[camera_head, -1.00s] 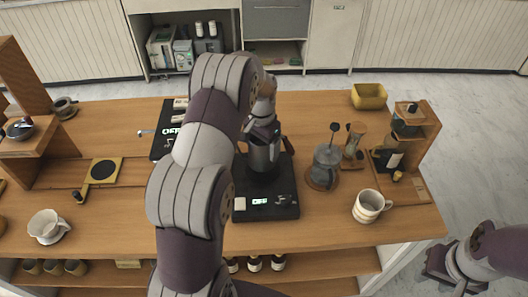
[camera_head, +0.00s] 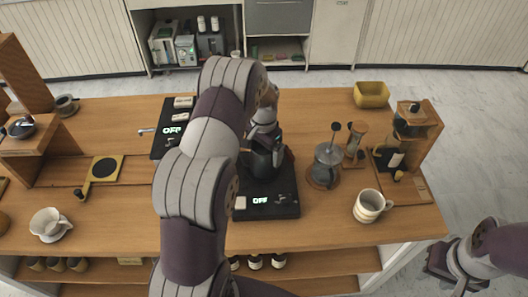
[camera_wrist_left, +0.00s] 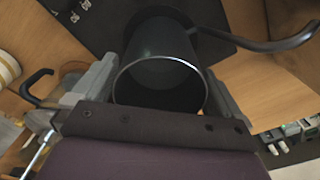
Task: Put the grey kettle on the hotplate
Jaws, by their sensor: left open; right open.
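The dark grey kettle (camera_head: 259,164) stands upright on a black plate with a lit OFF display (camera_head: 272,208), in the middle of the counter. In the left wrist view the kettle (camera_wrist_left: 160,60) shows its round open rim, with a thin curved black part reaching out to the right. My left gripper (camera_head: 264,140) is open, its fingers on either side of the kettle; whether they touch it I cannot tell. My left arm hides part of the counter. My right gripper (camera_head: 440,268) is open and empty, off the counter's right end.
A second black plate with an OFF display (camera_head: 162,140) lies behind, partly hidden by my arm. A glass press (camera_head: 326,165) and a striped mug (camera_head: 369,206) stand to the right. A yellow bin (camera_head: 370,95) is at the back right. A white dripper (camera_head: 49,224) stands front left.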

